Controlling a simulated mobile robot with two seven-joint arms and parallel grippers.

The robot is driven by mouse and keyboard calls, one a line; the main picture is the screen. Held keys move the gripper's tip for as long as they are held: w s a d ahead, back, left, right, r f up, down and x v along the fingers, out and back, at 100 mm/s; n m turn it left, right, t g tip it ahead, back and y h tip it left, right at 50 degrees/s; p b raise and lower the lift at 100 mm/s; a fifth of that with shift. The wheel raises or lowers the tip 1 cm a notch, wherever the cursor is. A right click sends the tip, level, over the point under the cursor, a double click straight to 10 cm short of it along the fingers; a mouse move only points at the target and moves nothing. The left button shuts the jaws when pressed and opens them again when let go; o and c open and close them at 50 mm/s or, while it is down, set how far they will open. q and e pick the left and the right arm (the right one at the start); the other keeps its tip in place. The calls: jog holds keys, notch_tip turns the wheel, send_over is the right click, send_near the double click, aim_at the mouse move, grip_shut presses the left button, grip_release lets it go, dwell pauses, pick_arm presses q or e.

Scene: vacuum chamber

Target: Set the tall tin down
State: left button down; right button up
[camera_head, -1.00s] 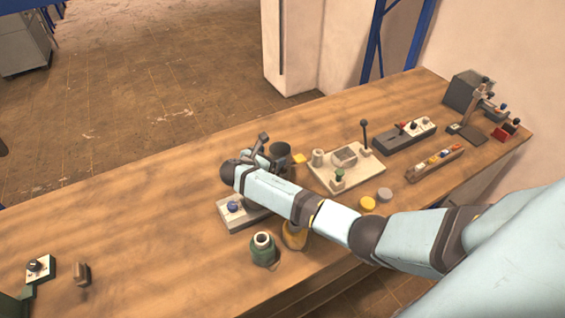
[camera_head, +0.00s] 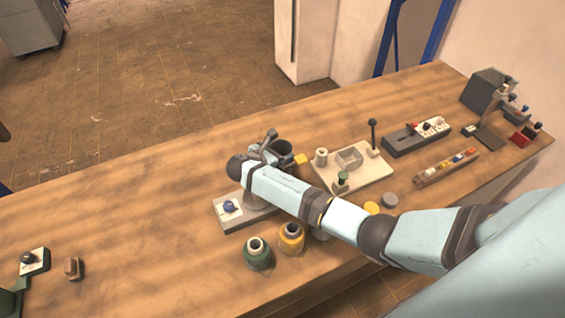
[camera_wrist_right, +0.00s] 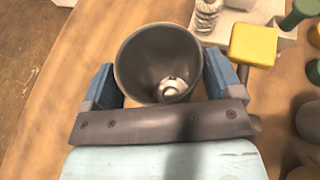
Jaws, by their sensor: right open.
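The tall tin (camera_head: 285,149) is a dark grey, open-topped cup near the middle of the bench. My right gripper (camera_head: 270,150) is at it, partly hidden by its own wrist and forearm. In the right wrist view the tin (camera_wrist_right: 157,62) sits between the two blue fingers of the right gripper (camera_wrist_right: 158,88), which are open, one on either side. A small shiny round thing shows inside the tin. The tin's base is hidden, so I cannot tell whether it touches the bench. My left gripper is not in view.
A pale tray (camera_head: 352,170) with fittings stands right of the tin, a yellow block (camera_head: 301,159) close beside it. The bench's left part is mostly clear.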

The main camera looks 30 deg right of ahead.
jog(key=shift+s+a+r, duration=0.1)
jog(key=shift+a, duration=0.05)
jog(key=c, duration=1)
jog(key=shift+o, duration=0.2)
